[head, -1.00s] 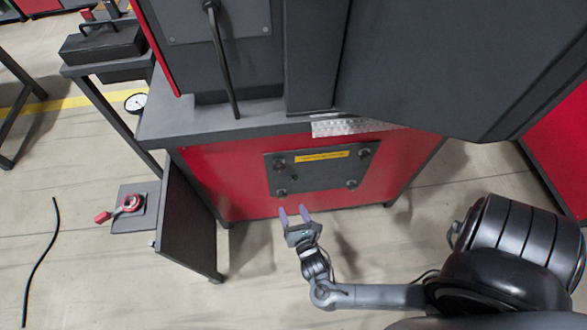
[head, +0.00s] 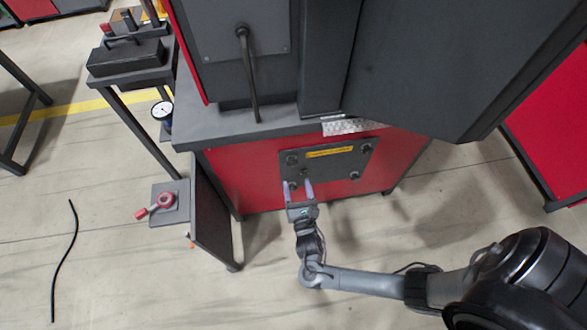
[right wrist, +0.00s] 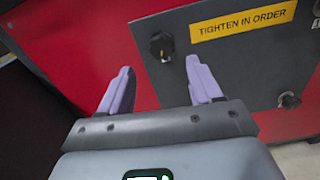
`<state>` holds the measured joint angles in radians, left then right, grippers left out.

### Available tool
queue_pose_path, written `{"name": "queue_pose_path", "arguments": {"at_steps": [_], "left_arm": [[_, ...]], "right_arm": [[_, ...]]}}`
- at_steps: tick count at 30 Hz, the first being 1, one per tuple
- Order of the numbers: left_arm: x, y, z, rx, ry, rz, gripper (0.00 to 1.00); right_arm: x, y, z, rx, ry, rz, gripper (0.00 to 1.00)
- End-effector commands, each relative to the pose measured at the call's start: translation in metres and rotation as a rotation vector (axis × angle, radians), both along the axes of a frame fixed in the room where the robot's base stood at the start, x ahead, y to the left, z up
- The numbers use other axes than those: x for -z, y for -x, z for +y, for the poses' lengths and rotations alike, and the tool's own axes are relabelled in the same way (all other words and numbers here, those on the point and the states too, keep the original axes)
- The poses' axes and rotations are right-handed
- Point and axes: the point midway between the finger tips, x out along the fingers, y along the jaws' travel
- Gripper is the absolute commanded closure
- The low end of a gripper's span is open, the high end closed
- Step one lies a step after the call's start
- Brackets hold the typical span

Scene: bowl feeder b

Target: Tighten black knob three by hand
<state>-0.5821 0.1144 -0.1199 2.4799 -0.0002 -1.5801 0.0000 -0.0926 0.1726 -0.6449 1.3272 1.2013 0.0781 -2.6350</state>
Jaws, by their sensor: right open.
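The dark panel (head: 325,170) on the red cabinet front carries black knobs near its corners and a yellow label (head: 330,152) reading "TIGHTEN IN ORDER". The upper left knob (head: 291,160) also shows in the right wrist view (right wrist: 161,46), just beyond the fingertips. The upper right knob (head: 366,147) and lower right knob (head: 354,176) are clear of the gripper. My right gripper (head: 297,183) is open at the panel's lower left, its purple fingers pointing at the panel. The lower left knob is largely obscured by the fingers. My left gripper is out of view.
A dark door (head: 213,215) stands open at the cabinet's left. Left of it are a floor plate (head: 171,202) with a red-handled part and a black hose (head: 65,260). A large dark housing (head: 440,70) overhangs the upper right.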

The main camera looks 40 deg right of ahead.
Motion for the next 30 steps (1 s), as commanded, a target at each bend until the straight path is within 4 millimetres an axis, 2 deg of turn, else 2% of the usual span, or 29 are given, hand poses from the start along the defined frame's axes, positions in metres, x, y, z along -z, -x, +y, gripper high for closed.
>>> {"name": "queue_pose_path", "arguments": {"at_steps": [1, 6, 13, 18, 27, 30], "left_arm": [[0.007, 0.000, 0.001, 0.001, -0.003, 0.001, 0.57], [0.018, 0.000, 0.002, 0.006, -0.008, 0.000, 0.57], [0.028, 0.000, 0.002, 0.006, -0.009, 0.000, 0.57], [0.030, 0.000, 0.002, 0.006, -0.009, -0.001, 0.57], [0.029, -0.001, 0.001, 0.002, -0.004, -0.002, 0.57], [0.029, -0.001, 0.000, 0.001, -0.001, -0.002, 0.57]], "right_arm": [[0.002, -0.009, -0.006, 0.000, 0.003, -0.004, 0.36], [0.003, -0.032, -0.020, 0.000, 0.002, -0.003, 0.36], [0.001, -0.055, -0.034, 0.001, 0.001, -0.002, 0.36], [0.001, -0.062, -0.038, 0.000, 0.000, 0.000, 0.36], [0.000, -0.063, -0.039, 0.000, -0.001, 0.001, 0.36], [0.000, -0.063, -0.039, 0.000, 0.000, 0.000, 0.50]]}}
